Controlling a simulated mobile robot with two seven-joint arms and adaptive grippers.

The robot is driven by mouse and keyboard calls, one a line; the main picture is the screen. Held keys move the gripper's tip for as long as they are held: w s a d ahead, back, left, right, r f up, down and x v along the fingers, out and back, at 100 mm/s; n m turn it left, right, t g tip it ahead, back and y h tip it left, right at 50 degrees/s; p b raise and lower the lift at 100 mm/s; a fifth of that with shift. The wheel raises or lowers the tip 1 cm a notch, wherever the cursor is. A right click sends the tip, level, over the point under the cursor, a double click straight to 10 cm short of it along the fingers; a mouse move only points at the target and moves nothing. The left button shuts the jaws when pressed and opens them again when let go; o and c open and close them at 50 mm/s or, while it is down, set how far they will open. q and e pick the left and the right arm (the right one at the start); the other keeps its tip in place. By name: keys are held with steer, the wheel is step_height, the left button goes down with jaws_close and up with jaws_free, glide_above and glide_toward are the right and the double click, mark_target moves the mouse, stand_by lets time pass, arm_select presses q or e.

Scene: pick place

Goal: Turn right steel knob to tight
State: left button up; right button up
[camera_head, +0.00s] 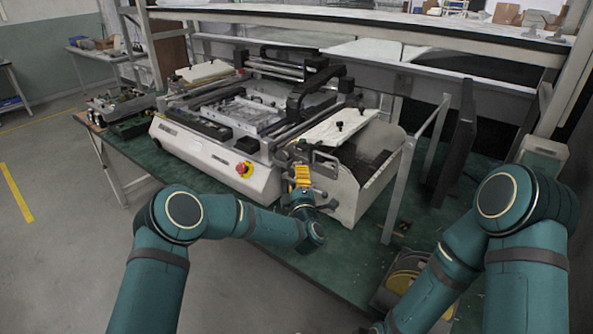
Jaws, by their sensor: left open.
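A white and grey benchtop machine (215,150) stands on the green table. At its right end is a slanted white plate (335,128) with small dark knobs, one of them a knob (360,112) near the plate's upper right. A steel knob cannot be made out clearly; the left gripper may hide it. My left gripper (312,156), with a yellow part behind its fingers, is at the front edge of this plate. It is open, and I cannot tell whether it touches anything. My right arm comes down at the right, and its gripper is not in view.
A red and yellow emergency button (244,169) is on the machine's front. A grey upright post (400,185) and a dark panel (455,145) stand to the right. A yellow and black object (402,278) lies near my right arm. Green table (340,262) is bare in front.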

arm_select(q)
steer(key=shift+x, duration=2.35)
steer(key=shift+c, duration=0.5)
jaws_close()
